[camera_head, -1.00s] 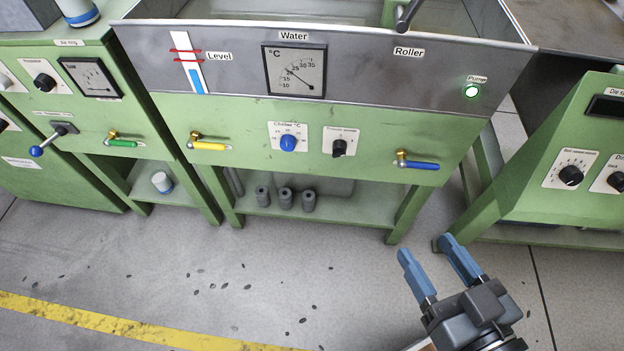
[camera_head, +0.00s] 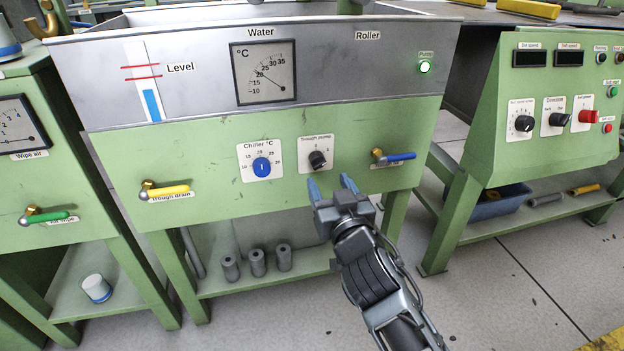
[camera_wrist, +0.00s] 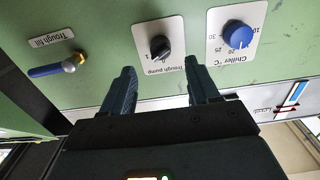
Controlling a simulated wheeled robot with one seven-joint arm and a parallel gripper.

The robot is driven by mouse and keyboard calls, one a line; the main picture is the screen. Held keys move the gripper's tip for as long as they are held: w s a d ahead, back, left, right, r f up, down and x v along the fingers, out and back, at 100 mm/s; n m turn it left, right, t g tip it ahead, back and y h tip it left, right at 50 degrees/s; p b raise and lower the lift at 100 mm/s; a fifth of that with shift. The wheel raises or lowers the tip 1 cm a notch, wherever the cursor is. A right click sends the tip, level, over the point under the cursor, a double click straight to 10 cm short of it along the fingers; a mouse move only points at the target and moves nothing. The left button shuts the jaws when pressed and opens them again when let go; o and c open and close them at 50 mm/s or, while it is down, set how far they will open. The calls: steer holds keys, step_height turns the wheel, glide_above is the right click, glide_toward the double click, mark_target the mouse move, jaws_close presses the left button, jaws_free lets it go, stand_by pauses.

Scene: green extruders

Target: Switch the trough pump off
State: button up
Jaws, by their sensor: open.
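The trough pump switch is a black rotary knob (camera_head: 317,159) on a white plate labelled "Trough pump", on the green trough front. It also shows in the wrist view (camera_wrist: 160,47), where its plate appears turned over. The knob's exact setting is too small to read surely. My gripper (camera_head: 334,185) is open and empty, just in front of and below the knob. In the wrist view its two blue fingers (camera_wrist: 161,80) point toward the panel on either side of the knob, apart from it.
The blue chiller knob (camera_head: 262,167) is left of the switch. The blue-handled trough fill valve (camera_head: 394,157) is close on its right. A yellow-handled drain valve (camera_head: 165,190) is farther left. Another green machine (camera_head: 540,110) stands at right. Grey cylinders (camera_head: 257,263) sit on the shelf below.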

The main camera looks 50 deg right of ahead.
mark_target(320, 167)
steer(key=x, duration=0.7)
steer(key=c, duration=1)
